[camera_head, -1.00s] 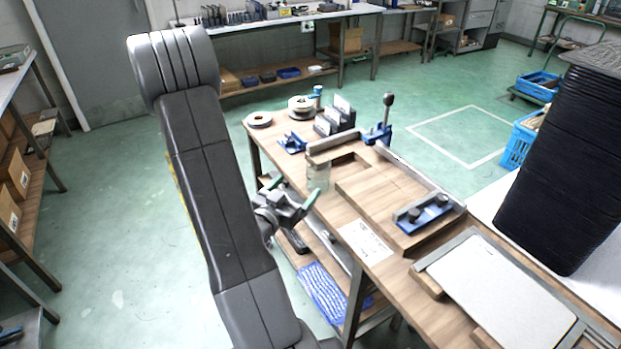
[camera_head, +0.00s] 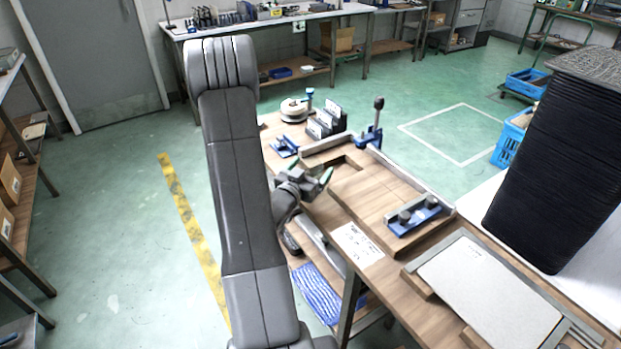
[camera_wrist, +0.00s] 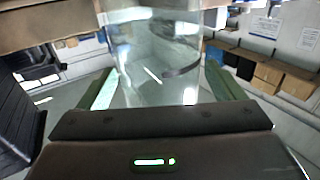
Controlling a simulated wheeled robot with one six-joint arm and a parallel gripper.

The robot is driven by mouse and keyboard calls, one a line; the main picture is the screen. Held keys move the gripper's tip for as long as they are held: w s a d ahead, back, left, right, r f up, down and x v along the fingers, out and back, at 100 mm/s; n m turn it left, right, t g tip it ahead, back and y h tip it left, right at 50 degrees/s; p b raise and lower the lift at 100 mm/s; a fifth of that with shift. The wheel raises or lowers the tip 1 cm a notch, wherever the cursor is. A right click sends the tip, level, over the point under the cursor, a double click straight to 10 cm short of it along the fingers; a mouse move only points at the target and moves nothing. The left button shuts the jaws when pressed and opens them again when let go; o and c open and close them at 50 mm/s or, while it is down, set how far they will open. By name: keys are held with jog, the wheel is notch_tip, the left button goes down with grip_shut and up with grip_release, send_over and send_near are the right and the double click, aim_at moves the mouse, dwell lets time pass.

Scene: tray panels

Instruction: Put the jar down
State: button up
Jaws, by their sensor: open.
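The jar (camera_wrist: 155,60) is clear glass and fills the upper middle of the wrist view, between the two fingers of my gripper (camera_wrist: 160,88). A gap shows on the finger sides, so the fingers stand open around it. In the head view my gripper (camera_head: 310,173) is at the table's left edge, beside the wooden tray panel. The jar cannot be made out there; my gripper and arm cover that area. Whether its base rests on the table is not clear now.
The wooden panel (camera_head: 375,195) with a blue clamp (camera_head: 414,214) lies right of my gripper. Blue fixtures and a tape roll (camera_head: 294,110) stand behind. A white sheet (camera_head: 357,244) lies in front. A tall black stack (camera_head: 560,165) is at far right.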

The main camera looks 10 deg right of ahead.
jog(key=shift+x, duration=0.85)
jog(key=c, duration=1.3)
jog(key=shift+c, duration=0.2)
jog(key=shift+r, duration=0.15)
notch_tip(320, 180, up, 9)
jog(key=a+f+n+t+y+p, duration=0.2)
jog(key=a+f+n+y+p, duration=0.15)
jog(key=a+f+y, duration=0.4)
jog(key=a+f+n+t+y+p, duration=0.2)
jog(key=a+f+n+y, duration=0.25)
jog(key=a, duration=0.55)
jog(key=s+f, duration=0.5)
jog(key=f, duration=0.1)
jog(key=shift+s+f, duration=0.15)
